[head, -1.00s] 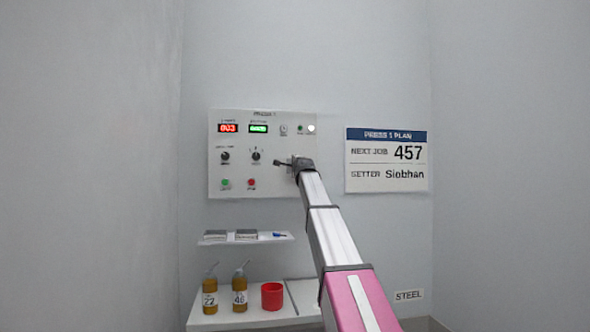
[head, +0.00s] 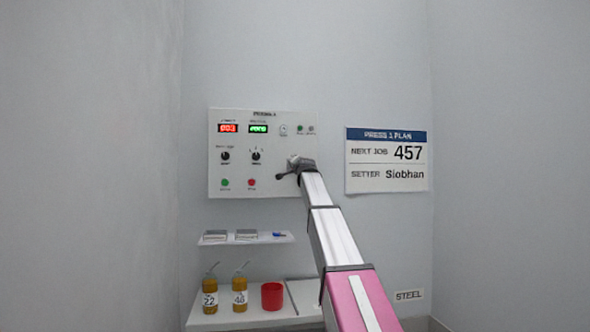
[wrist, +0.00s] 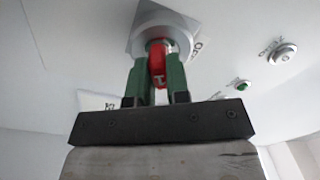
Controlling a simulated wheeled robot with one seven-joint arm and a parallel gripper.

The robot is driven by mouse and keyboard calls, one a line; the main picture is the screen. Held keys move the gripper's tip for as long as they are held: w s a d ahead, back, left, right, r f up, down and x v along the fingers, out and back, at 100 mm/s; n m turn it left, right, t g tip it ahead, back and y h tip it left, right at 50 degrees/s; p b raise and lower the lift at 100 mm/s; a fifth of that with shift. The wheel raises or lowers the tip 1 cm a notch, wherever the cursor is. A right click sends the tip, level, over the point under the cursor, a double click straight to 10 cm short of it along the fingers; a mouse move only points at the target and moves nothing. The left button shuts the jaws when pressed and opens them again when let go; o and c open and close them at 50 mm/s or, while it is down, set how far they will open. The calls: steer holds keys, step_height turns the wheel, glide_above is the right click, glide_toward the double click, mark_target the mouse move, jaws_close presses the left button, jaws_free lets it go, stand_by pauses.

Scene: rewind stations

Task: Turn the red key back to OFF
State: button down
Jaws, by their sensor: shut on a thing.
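The red key (wrist: 157,59) stands in a round silver lock collar (wrist: 160,30) on the white control panel (head: 235,172). In the wrist view the green fingers of my gripper (wrist: 156,72) are closed on the key from both sides. In the head view my gripper (head: 291,166) is at the lower right of the panel and hides the key and lock. It looks tilted, with its dark part pointing down and left.
The panel also holds a red display (head: 228,128), a green display (head: 258,128), knobs, and green and red buttons. Below are a small shelf (head: 217,241) and a counter with two bottles and a red cup (head: 272,296).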

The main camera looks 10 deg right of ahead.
steer(key=n, duration=0.6)
steer(key=shift+d, duration=0.1)
steer(key=shift+n, duration=0.4)
steer(key=n, duration=0.5)
steer(key=shift+y, duration=0.3)
steer(key=c, duration=1)
jaws_free()
steer(key=shift+d, duration=0.1)
steer(key=shift+r, duration=0.1)
